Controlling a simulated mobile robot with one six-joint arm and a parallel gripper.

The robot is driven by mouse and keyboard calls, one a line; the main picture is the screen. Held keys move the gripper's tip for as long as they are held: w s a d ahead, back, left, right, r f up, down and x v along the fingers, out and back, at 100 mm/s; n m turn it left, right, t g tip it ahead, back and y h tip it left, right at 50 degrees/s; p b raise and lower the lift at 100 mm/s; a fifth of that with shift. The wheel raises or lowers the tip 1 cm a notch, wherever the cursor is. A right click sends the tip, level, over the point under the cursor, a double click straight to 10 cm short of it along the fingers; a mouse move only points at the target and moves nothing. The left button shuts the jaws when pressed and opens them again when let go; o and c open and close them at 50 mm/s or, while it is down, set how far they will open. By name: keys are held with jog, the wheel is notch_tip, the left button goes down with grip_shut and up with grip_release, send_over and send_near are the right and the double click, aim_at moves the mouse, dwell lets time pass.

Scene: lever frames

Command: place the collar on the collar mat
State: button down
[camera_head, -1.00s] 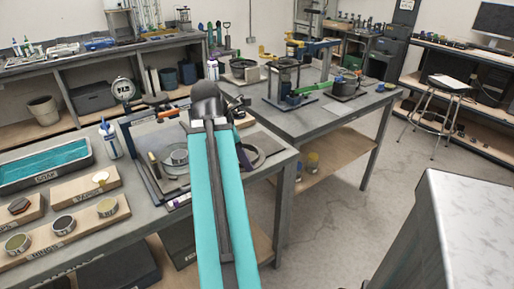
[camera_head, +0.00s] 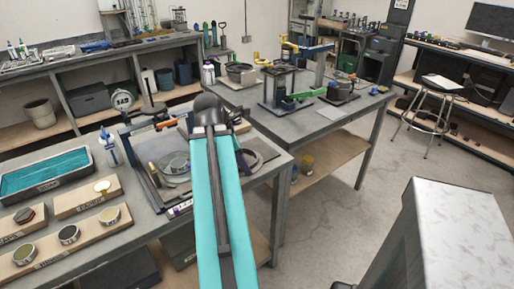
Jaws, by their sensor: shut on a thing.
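My gripper (camera_head: 238,110) shows only in part, as a small dark shape just right of my arm's dark elbow. It is shut. What it holds, which I take for the collar, is hidden or too small to make out. A dark square mat with a pale ring-shaped area (camera_head: 261,150) lies on the near bench, right of my arm and partly covered by it. I cannot tell for certain whether this is the collar mat. My gripper appears beyond and above that spot in the picture.
The near bench (camera_head: 140,215) holds a tray of teal liquid (camera_head: 45,172), wooden blocks with round pieces (camera_head: 68,236), a spray bottle (camera_head: 109,147) and a round metal part (camera_head: 177,165). A second bench (camera_head: 335,112) with fixtures stands behind right. A grey cabinet (camera_head: 455,235) is at right.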

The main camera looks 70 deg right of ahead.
jog(key=shift+w+d+p, duration=0.15)
jog(key=shift+d+p, duration=1.45)
jog(key=shift+p, duration=1.6)
jog(key=d, duration=0.3)
jog(key=d+f+p, duration=0.1)
jog(key=d, duration=0.3)
jog(key=w+d+p, duration=0.1)
jog(key=d, duration=0.2)
jog(key=shift+d+f, duration=0.15)
jog(key=shift+d, duration=0.15)
jog(key=shift+f, duration=0.15)
jog(key=shift+f+p, duration=0.6)
jog(key=shift+f, duration=1.05)
jog(key=shift+f, duration=0.1)
jog(key=c, duration=1.7)
grip_release()
